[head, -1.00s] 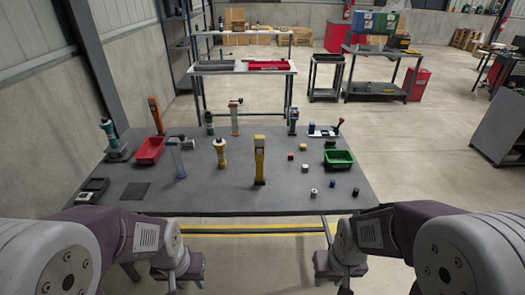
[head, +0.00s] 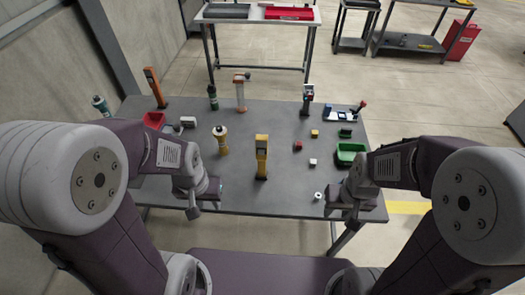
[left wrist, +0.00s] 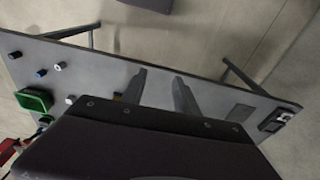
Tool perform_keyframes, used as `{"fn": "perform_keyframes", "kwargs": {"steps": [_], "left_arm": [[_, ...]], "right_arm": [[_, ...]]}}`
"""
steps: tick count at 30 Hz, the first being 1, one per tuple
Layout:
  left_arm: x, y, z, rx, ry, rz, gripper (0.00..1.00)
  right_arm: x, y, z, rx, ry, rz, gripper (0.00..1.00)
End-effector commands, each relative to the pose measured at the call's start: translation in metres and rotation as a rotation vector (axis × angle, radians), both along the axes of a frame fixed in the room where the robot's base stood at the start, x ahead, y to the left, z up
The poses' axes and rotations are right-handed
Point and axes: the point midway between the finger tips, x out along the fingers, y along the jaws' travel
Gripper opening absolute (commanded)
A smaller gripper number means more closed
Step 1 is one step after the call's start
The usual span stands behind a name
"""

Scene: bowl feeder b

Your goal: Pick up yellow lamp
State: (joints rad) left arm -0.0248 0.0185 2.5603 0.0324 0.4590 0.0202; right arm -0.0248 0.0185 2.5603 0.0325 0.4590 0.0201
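Two yellow upright things stand on the grey table (head: 290,193) in the head view. One is a tall, narrow yellow lamp-like body with a dark base (head: 262,160), near the middle front. The other is a shorter, rounded yellow lantern-like body (head: 220,142), behind it to the left. I cannot tell for certain which is the lamp. My left gripper (head: 194,208) is at the table's front edge, left of both and apart from them. In the left wrist view its fingers (left wrist: 160,92) are spread and empty. My right gripper (head: 351,222) is at the front right edge; its fingers are unclear.
A green bin (head: 350,152) stands at the right, with small blocks and a white cylinder (head: 318,196) near it. A red bin (head: 154,120), an orange upright device (head: 154,87) and other upright devices stand at the left and back. The front middle is mostly clear.

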Motion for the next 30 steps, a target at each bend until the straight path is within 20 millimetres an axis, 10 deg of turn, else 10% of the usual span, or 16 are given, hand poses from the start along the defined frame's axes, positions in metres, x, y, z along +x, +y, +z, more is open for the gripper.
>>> {"fn": "perform_keyframes", "kwargs": {"steps": [8, 13, 18, 24, 30], "left_arm": [[-0.005, 0.01, -0.002, 0.059, 0.022, -0.182, 0.58], [0.008, 0.073, -0.002, 0.402, 0.108, -0.862, 0.58], [0.079, 0.095, -0.025, 0.882, 0.203, -1.626, 0.58], [0.172, -0.001, -0.057, 1.583, 0.213, -2.31, 0.58], [0.178, -0.098, -0.104, 1.883, 0.052, -2.503, 0.58]], "right_arm": [[0.0, 0.0, -0.002, 0.0, 0.0, 0.0, 0.36], [0.0, 0.0, -0.017, 0.0, -0.001, 0.0, 0.36], [0.0, 0.0, -0.09, 0.0, 0.0, 0.0, 0.36], [0.001, 0.0, -0.203, 0.0, 0.001, 0.0, 0.36], [0.001, 0.0, -0.277, 0.0, 0.0, 0.0, 0.36]]}}
